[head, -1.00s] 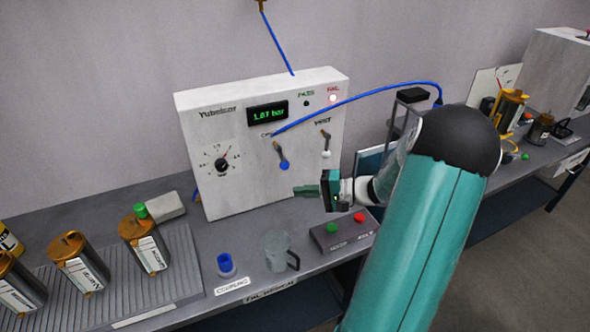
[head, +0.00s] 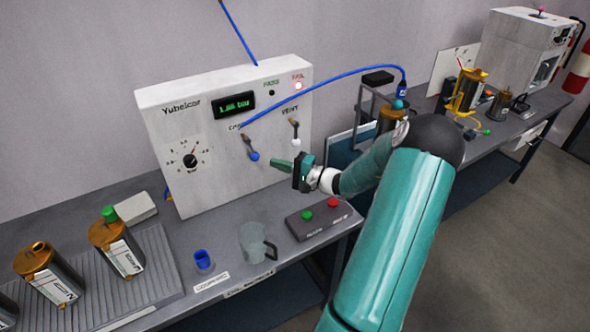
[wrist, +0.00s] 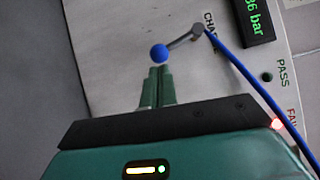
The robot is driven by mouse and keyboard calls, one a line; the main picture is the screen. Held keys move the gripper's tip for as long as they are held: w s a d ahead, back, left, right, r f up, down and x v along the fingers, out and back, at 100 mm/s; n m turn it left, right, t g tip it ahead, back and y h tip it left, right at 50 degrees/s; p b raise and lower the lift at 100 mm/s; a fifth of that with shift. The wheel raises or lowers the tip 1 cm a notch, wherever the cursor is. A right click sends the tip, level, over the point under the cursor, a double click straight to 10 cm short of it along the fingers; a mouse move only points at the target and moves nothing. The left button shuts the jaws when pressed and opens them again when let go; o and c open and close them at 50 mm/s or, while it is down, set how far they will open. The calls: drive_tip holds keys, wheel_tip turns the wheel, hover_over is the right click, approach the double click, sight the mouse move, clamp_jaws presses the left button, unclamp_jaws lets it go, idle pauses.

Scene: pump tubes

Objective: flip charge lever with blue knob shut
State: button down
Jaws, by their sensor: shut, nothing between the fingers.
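The charge lever with the blue knob (head: 254,156) is on the front of the white Yubelcor panel (head: 190,125), with its knob hanging down and slightly right of its pivot. In the wrist view the blue knob (wrist: 159,53) shows just beyond my fingertips, with its grey arm running to the pivot beside the blue hose. My gripper (head: 274,163) is shut and empty, its green fingers pointing left at the panel close to the knob. In the wrist view its fingertips (wrist: 158,72) are together. I cannot tell whether they touch the knob.
The vent lever with a white knob (head: 296,142) is right of the charge lever. A blue hose (head: 330,83) arches from the panel over my arm. A clear jug (head: 254,243), a blue coupling (head: 203,259) and a button box (head: 318,221) stand on the bench below.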

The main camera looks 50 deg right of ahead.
sight(254, 156)
drive_tip(key=x, duration=0.3)
drive_tip(key=shift+w+a, duration=0.15)
drive_tip(key=shift+w, duration=0.25)
drive_tip(key=m, duration=0.1)
drive_tip(key=a+m+t, duration=0.1)
drive_tip(key=a+f+m+t, duration=0.1)
drive_tip(key=shift+w, duration=0.3)
drive_tip(key=shift+s, duration=0.1)
